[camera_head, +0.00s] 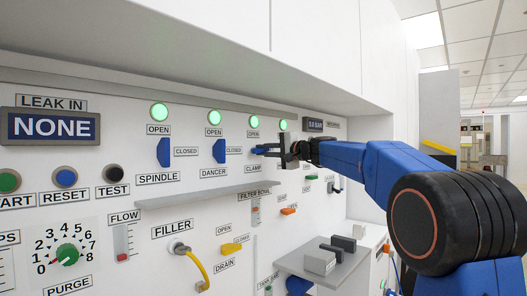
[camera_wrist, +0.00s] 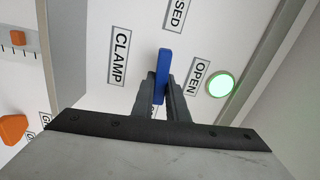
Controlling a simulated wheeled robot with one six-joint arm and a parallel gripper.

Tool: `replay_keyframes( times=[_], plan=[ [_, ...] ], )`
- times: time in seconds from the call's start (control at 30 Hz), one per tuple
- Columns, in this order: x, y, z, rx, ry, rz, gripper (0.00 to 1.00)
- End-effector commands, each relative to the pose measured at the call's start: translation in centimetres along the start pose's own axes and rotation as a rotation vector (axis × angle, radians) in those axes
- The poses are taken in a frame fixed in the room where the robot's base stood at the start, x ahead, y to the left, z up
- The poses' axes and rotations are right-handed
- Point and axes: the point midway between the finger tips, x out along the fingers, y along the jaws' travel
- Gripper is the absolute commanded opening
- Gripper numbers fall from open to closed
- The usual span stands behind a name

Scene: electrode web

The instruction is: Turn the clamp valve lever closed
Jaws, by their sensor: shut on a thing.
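The clamp lever (camera_head: 261,150) is blue and lies roughly level on the panel, between its OPEN label above and its CLAMP label below. The blue dancer (camera_head: 219,151) and spindle (camera_head: 164,152) levers stand upright. My gripper (camera_head: 284,152) is shut on the clamp lever. In the wrist view, which is turned sideways, the lever (camera_wrist: 162,72) shows between the two dark fingers (camera_wrist: 160,92), with the CLAMP label on its left and OPEN on its right. The fingers hide part of the lever. The green lamp (camera_head: 254,121) above the clamp is lit.
A grey ledge (camera_head: 205,195) juts from the panel below the levers. A grey shelf (camera_head: 318,270) with small blocks stands at lower right. A cabinet (camera_head: 270,55) overhangs the panel. An orange knob (camera_wrist: 13,130) shows at the left of the wrist view.

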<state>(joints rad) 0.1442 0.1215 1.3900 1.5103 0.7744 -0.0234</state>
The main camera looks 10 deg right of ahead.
Motion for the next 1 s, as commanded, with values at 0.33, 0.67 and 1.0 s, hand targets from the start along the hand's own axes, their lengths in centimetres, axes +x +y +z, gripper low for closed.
replay_keyframes(
  times=[0.33, 0.67, 1.0],
  plan=[
    [0.00, 0.29, -0.03, 0.111, 0.000, 0.002, 0.00],
    [0.00, 0.32, -0.03, 0.126, 0.000, 0.002, 0.00],
    [0.00, 0.28, -0.02, 0.124, 0.000, 0.002, 0.32]
  ],
)
